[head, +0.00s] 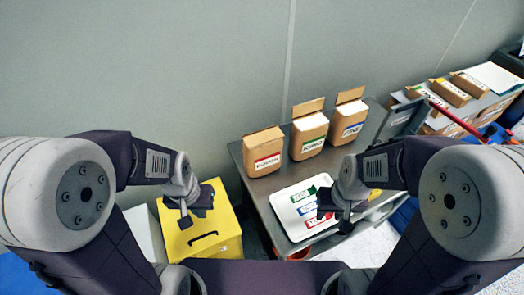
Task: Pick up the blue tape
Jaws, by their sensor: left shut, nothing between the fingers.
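The blue tape (308,209) is a small blue strip with white lettering. It lies on the white tray (285,198), between a green strip (302,197) and a red strip (318,221). My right gripper (335,219) is over the right side of the tray, just right of the blue tape, and covers part of the strips' right ends. I cannot tell if it touches anything or how far its fingers are apart. My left gripper (185,222) is shut and empty, above the yellow box, well left of the tray.
The tray rests on a grey table (262,203). Cardboard boxes with red (263,153), green (308,133) and blue (347,118) labels stand behind it. The yellow box (214,238) is left of the table. A cluttered second table stands at the right.

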